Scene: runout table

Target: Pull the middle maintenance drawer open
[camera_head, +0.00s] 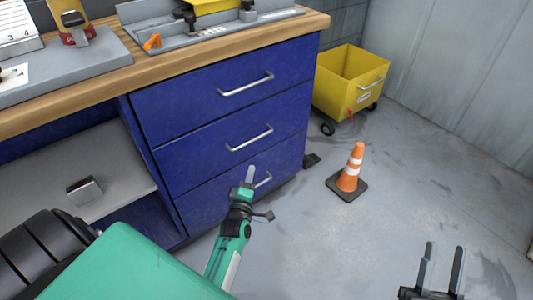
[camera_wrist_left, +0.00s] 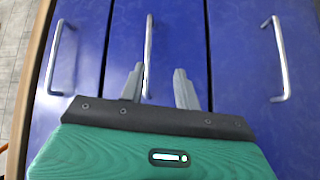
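The blue cabinet has three stacked drawers, their fronts flush. The middle drawer (camera_head: 205,150) has a silver bar handle (camera_head: 250,139). My left gripper (camera_head: 247,178) appears below that handle, in front of the bottom drawer, partly covering the bottom handle (camera_head: 263,180). In the left wrist view the drawers appear side by side, and the open, empty fingers (camera_wrist_left: 160,86) point at the middle drawer. The middle handle (camera_wrist_left: 149,50) runs close to the left finger there; I cannot tell whether they touch. My right gripper (camera_head: 442,268) is open and empty over the floor, away from the cabinet.
The wooden worktop (camera_head: 225,50) overhangs the drawers. An open shelf (camera_head: 110,165) with a small box (camera_head: 84,190) lies left. A yellow cart (camera_head: 335,98) and an orange cone (camera_head: 352,165) stand right. The floor before the cone is clear.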

